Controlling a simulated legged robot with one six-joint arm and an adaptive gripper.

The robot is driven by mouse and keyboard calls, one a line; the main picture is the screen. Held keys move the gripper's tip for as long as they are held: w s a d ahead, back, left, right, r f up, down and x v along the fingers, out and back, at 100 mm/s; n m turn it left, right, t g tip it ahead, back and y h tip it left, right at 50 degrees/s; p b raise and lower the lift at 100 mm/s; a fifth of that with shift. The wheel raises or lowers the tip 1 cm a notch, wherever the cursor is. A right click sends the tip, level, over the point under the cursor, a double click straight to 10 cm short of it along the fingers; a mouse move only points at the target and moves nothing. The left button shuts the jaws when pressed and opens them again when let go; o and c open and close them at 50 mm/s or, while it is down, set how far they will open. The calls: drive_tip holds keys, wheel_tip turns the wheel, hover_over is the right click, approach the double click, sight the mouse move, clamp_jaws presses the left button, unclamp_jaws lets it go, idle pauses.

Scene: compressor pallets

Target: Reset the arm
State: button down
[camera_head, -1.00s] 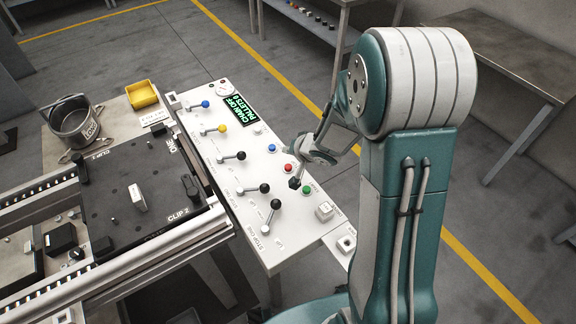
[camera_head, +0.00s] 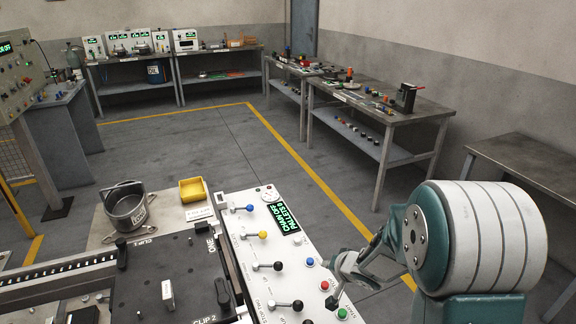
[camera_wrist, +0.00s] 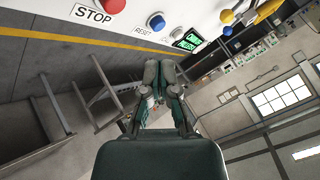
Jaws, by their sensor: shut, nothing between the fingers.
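My arm stands at the right of the head view, with its big white and teal joint in front. My gripper (camera_head: 335,299) hangs over the lower right part of the white control panel (camera_head: 240,228), near the red and green buttons. In the wrist view my gripper (camera_wrist: 163,66) shows with its fingers together and nothing between them. The panel has levers with blue, yellow and black knobs and a small green display (camera_head: 284,218). In the wrist view the red STOP button (camera_wrist: 110,5) and the blue RESET button (camera_wrist: 156,22) lie above the fingers.
A black pallet plate (camera_head: 150,285) lies left of the panel. A metal pot (camera_head: 127,208) and a yellow bin (camera_head: 193,191) stand behind it. Workbenches (camera_head: 395,125) with parts line the back and right. Grey floor with yellow lines lies between.

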drive_tip(key=s+d+r+h, duration=0.25)
drive_tip(key=s+r, duration=0.25)
drive_tip(key=r, duration=0.3)
drive_tip(key=s+d+r+h, duration=0.2)
drive_tip(key=s+r+h, duration=0.15)
drive_tip(key=r, duration=0.45)
drive_tip(key=s+a+r+n+g+y, duration=0.1)
drive_tip(key=s+a+r+n, duration=0.1)
drive_tip(key=s, duration=0.7)
drive_tip(key=s+a+r+n+g+y, duration=0.1)
drive_tip(key=s+a+r+n, duration=0.1)
drive_tip(key=s, duration=0.7)
drive_tip(key=shift+s+a+g, duration=0.3)
drive_tip(key=shift+a+g, duration=0.1)
drive_tip(key=shift+w+r, duration=0.1)
drive_tip(key=shift+w, duration=0.05)
